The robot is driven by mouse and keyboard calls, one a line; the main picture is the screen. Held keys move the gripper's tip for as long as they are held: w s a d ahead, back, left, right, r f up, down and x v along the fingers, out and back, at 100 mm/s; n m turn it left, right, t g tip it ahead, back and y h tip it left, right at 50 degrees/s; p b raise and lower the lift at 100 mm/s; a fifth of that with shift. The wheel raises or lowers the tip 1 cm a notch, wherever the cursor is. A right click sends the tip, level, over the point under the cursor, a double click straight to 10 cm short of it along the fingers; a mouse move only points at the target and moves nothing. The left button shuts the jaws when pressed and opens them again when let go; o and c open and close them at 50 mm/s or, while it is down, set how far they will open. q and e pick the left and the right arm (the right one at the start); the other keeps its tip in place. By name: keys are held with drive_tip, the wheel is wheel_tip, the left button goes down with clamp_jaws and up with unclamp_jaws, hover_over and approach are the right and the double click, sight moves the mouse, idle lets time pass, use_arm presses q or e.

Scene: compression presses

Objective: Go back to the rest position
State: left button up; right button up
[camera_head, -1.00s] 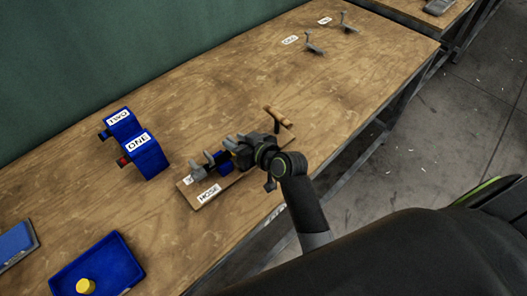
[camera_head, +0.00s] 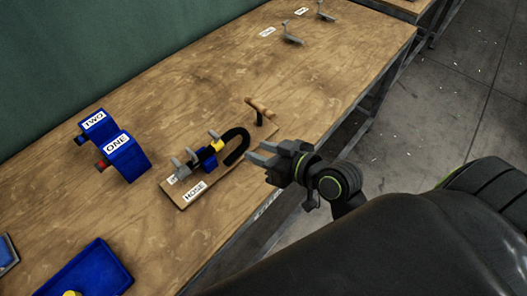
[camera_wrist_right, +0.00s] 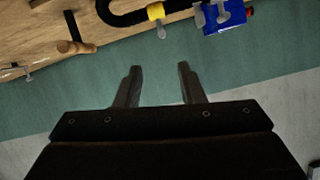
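My right gripper (camera_head: 262,154) is open and empty, off the front side of the HOSE board (camera_head: 195,196). In the right wrist view its two fingers (camera_wrist_right: 159,70) are apart with nothing between them. A black curved hose (camera_head: 238,145) with a yellow fitting (camera_head: 216,143) lies at the board, beside a blue part (camera_head: 208,160) and grey clamps. The hose also shows at the top of the right wrist view (camera_wrist_right: 125,19). My left gripper is not in view.
Blue units labelled ONE (camera_head: 125,158) and TWO (camera_head: 95,121) stand on the wooden table (camera_head: 190,95). A wooden handle (camera_head: 258,106) stands beyond the hose. A blue tray (camera_head: 95,268) holds a yellow piece at lower left. Grey hooks (camera_head: 290,34) stand at the far end.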

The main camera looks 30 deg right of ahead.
drive_tip(key=shift+s, duration=0.1)
idle(0.5)
drive_tip(key=s+d+f+m+g+h, duration=0.1)
drive_tip(key=s+d+f+g+h, duration=0.3)
drive_tip(key=s+d+f, duration=0.3)
drive_tip(key=s+d+f+m+g+h, duration=0.25)
drive_tip(key=s+d+f+g, duration=0.25)
drive_tip(key=s, duration=0.5)
wheel_tip(320, 180, down, 27)
drive_tip(key=d+g, duration=0.1)
drive_tip(key=d, duration=0.1)
drive_tip(key=s+a+f+g, duration=0.1)
drive_tip(key=s+f, duration=1.3)
drive_tip(key=s, duration=0.1)
drive_tip(key=shift+a, duration=0.3)
drive_tip(key=shift+n, duration=0.25)
